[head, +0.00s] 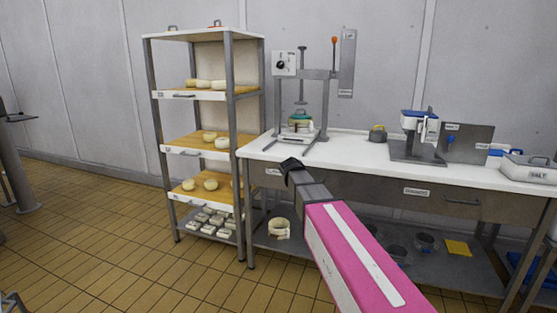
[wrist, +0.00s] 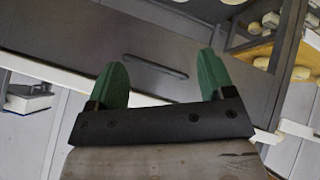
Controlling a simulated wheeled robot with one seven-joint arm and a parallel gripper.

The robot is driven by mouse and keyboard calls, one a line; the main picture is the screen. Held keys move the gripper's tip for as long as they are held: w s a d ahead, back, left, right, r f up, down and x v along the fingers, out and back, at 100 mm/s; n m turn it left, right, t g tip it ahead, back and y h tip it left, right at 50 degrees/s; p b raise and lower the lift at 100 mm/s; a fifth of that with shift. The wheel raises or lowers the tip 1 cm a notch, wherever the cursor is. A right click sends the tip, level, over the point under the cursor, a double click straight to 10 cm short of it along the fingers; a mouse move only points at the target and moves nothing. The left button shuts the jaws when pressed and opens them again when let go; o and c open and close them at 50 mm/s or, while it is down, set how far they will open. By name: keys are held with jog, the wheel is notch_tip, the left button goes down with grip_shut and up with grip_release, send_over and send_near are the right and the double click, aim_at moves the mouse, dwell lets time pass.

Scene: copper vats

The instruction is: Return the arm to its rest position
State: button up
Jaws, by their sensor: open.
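My arm reaches from the lower right in the head view, with a pink link and a dark end, toward the front of the white-topped workbench (head: 350,150). In the wrist view my gripper (wrist: 160,85) shows two green fingers spread wide apart on a black mount. Nothing is between the fingers. Behind them is a grey drawer front with a dark handle (wrist: 156,67). The fingers are hidden in the head view.
A shelf rack (head: 232,120) with cheeses stands left of the bench. A press (head: 303,90) stands on the bench, with a slicer-like device (head: 416,135) and a salt tray (head: 530,168) further right. Pots lie on the lower shelf.

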jog(key=s+d+f+g+y, duration=0.2)
jog(key=s+d+f+g, duration=0.1)
jog(key=s+f, duration=0.7)
jog(key=s+d+f+m+g+y, duration=0.1)
jog(key=s+d+f, duration=0.4)
jog(key=s+f, duration=0.6)
jog(key=s+g+y, duration=0.1)
jog(key=s+g, duration=0.1)
jog(key=s, duration=0.5)
jog(key=shift+d+g, duration=0.25)
jog(key=shift+g, duration=0.15)
jog(key=shift+s+f, duration=0.1)
